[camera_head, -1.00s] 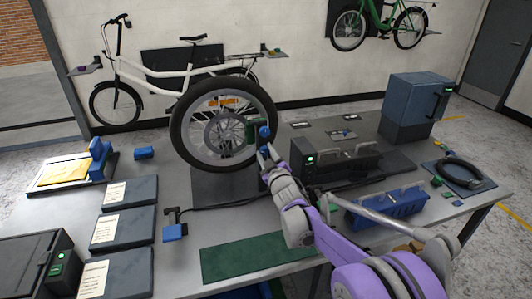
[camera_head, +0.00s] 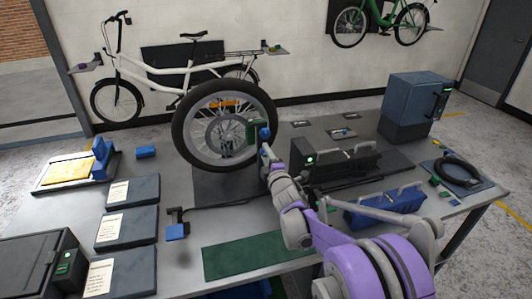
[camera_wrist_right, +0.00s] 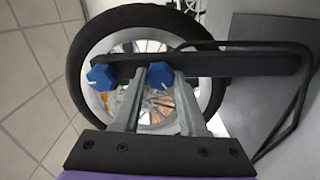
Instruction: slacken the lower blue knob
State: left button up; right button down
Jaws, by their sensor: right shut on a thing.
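Two blue knobs sit on a dark upright bar (camera_wrist_right: 225,68) in front of the spoked wheel (camera_head: 222,88). The upper blue knob (camera_head: 265,133) shows just above my right gripper (camera_head: 266,152) in the head view. In the wrist view the upper knob (camera_wrist_right: 102,77) is left of the fingers and free. The lower blue knob (camera_wrist_right: 160,75) sits between the fingertips of my right gripper (camera_wrist_right: 160,80), which is shut on it. The gripper hides the lower knob in the head view. My left gripper is not in view.
A dark box with a green light (camera_head: 312,158) stands close to the right of the gripper. A blue tool tray (camera_head: 385,209) is nearer on the right. A green mat (camera_head: 255,256) lies at the front. Dark panels with white labels (camera_head: 127,230) lie on the left.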

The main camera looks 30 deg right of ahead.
jog(key=shift+n, duration=0.6)
jog(key=shift+c, duration=2.2)
grip_release()
jog(key=shift+s, duration=0.15)
jog(key=b+v, duration=0.1)
jog(key=v, duration=0.9)
jog(key=shift+s, duration=0.3)
